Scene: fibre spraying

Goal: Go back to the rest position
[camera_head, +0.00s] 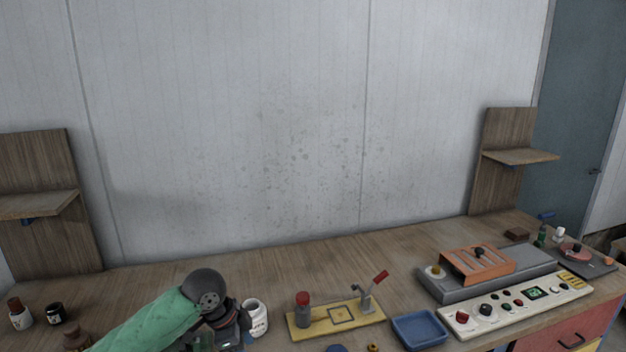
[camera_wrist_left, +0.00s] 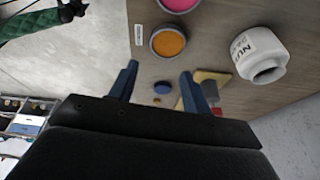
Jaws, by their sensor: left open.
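My left arm in its green sleeve comes in from the lower left of the head view. My left gripper (camera_wrist_left: 159,74) is open in the left wrist view, its two blue fingers apart with nothing between them. It is over the workbench (camera_wrist_left: 215,30). A white jar (camera_head: 256,318) stands just right of my left wrist in the head view; the jar (camera_wrist_left: 262,55) is right of the fingers in the wrist view. A green sleeve with a dark end, likely my right arm, shows at the wrist view's upper left; its jaws cannot be made out.
A yellow plate with a red-handled lever (camera_head: 337,315), a blue tray (camera_head: 419,330) and a control panel (camera_head: 515,304) lie on the bench. Small bottles (camera_head: 20,313) stand at the left. An orange-filled pot (camera_wrist_left: 168,42) is near the left fingers. The bench's back middle is clear.

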